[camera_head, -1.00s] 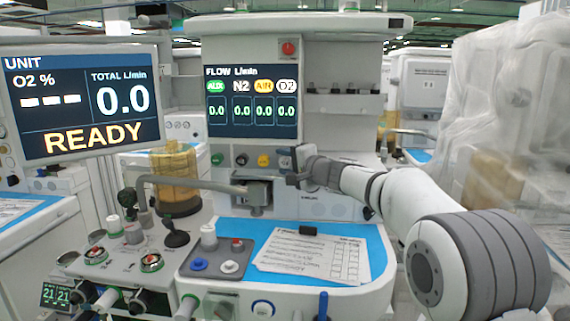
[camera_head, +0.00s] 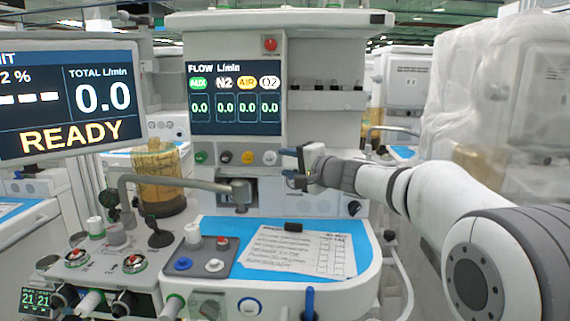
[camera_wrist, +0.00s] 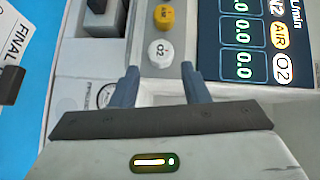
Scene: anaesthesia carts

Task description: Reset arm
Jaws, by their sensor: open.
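My gripper (camera_head: 292,168) is at the end of my white and grey arm, in front of the anaesthesia machine's front panel, just right of the white O2 knob (camera_head: 269,158). In the wrist view my gripper (camera_wrist: 158,80) is open, with its two blue-grey fingers apart and nothing between them. The O2 knob (camera_wrist: 160,53) shows beyond the fingertips, apart from them, with the yellow AIR knob (camera_wrist: 164,16) above it in that view.
The flow screen (camera_head: 235,98) reads 0.0 in all columns. A metal swing arm (camera_head: 180,183) stands left of my gripper. Below is a blue worktop (camera_head: 215,224) with a paper form (camera_head: 300,252). A READY monitor (camera_head: 70,100) is at left. Plastic-wrapped equipment (camera_head: 500,100) stands at right.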

